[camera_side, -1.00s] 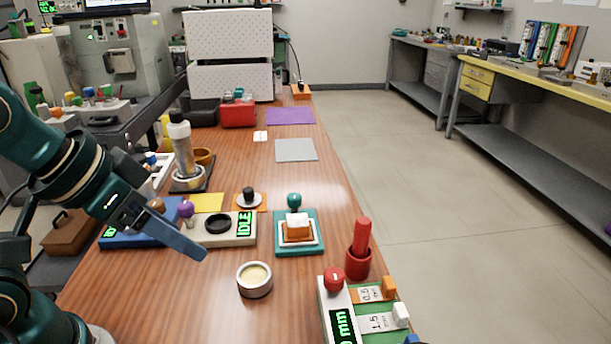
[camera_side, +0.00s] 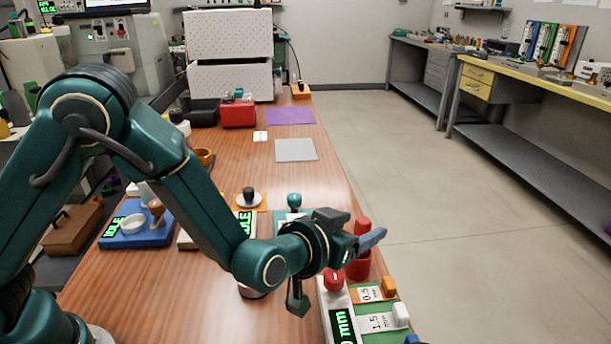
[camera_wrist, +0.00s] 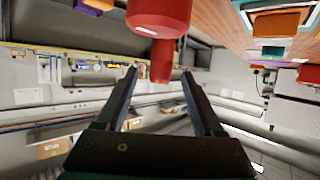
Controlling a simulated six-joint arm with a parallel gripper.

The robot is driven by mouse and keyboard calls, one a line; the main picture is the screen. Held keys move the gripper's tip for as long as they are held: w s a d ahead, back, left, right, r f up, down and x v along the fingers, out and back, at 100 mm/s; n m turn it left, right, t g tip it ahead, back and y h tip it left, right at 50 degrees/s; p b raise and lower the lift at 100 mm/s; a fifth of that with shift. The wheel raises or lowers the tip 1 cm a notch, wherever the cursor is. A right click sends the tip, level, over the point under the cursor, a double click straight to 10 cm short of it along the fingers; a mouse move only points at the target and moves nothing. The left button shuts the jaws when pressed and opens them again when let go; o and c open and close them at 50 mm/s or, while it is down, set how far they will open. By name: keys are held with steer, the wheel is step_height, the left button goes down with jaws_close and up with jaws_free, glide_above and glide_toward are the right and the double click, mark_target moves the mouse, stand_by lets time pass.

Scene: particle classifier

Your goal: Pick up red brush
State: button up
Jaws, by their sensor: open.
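The red brush (camera_side: 362,223) stands upright in a red cup (camera_side: 358,268) near the table's right edge. In the side view a finger hides part of its handle. In the wrist view, the red cup (camera_wrist: 160,14) is at the top and the brush handle (camera_wrist: 161,62) points down from it. My gripper (camera_side: 368,238) is at handle height beside the brush. In the wrist view my gripper (camera_wrist: 159,73) is open, and the handle tip appears in the gap between the fingers, touching neither visibly. How deep it lies between them I cannot tell.
A device with a red knob (camera_side: 334,279) and a green board with labelled blocks (camera_side: 388,321) sit just in front of the cup. A blue device (camera_side: 137,231) is at the left. A grey mat (camera_side: 296,150) lies farther back with clear table around it.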

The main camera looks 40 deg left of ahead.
steer(key=shift+w+f, duration=0.15)
steer(key=shift+f, duration=0.2)
steer(key=shift+x, duration=2.45)
jaws_close()
